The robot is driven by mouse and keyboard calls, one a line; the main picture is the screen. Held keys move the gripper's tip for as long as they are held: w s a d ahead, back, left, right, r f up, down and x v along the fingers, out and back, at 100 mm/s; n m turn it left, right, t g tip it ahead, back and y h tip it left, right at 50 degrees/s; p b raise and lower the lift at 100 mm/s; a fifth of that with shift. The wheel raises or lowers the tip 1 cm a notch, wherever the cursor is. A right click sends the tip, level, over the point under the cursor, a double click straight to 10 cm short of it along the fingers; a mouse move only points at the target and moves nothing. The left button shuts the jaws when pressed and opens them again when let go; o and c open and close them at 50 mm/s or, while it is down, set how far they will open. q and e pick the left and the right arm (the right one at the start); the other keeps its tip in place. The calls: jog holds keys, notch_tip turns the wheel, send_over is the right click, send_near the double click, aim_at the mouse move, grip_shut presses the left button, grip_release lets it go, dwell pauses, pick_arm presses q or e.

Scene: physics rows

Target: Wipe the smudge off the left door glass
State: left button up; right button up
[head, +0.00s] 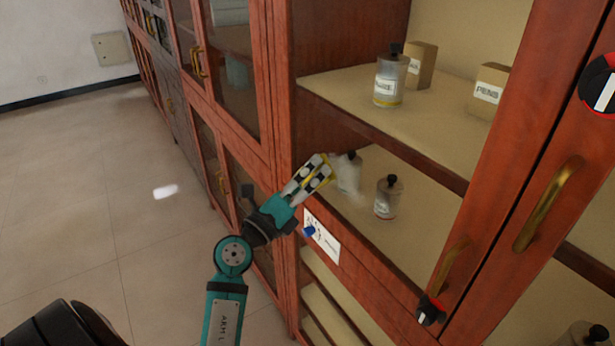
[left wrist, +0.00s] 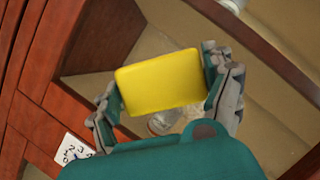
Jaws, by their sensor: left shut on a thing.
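My left gripper (head: 313,178) is shut on a yellow sponge (left wrist: 160,82), which fills the space between its fingers in the left wrist view. In the head view only a thin yellow edge of the sponge shows by the fingertips. A whitish, cloudy smudge (head: 351,196) shows just right of the fingertips, over a bottle on the lower shelf. The left door's clear glass lies in front of the shelves and is hard to make out. I cannot tell whether the sponge touches it. My right gripper is not in view.
Bottles (head: 388,197) and small boxes (head: 487,92) stand on the shelves. Brass handles (head: 450,268) stick out on the door frames at right. A white label (head: 321,237) with a blue knob is below the gripper. Open tiled floor (head: 90,190) lies left.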

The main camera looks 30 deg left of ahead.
pick_arm(q)
jog(key=shift+w+d, duration=0.15)
jog(key=shift+w, duration=0.3)
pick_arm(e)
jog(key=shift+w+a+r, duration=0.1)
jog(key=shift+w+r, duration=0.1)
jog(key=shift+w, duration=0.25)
pick_arm(q)
jog(key=shift+w+d+p, duration=0.15)
jog(key=shift+w+p, duration=0.2)
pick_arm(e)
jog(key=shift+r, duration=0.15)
pick_arm(q)
jog(key=shift+d, duration=0.1)
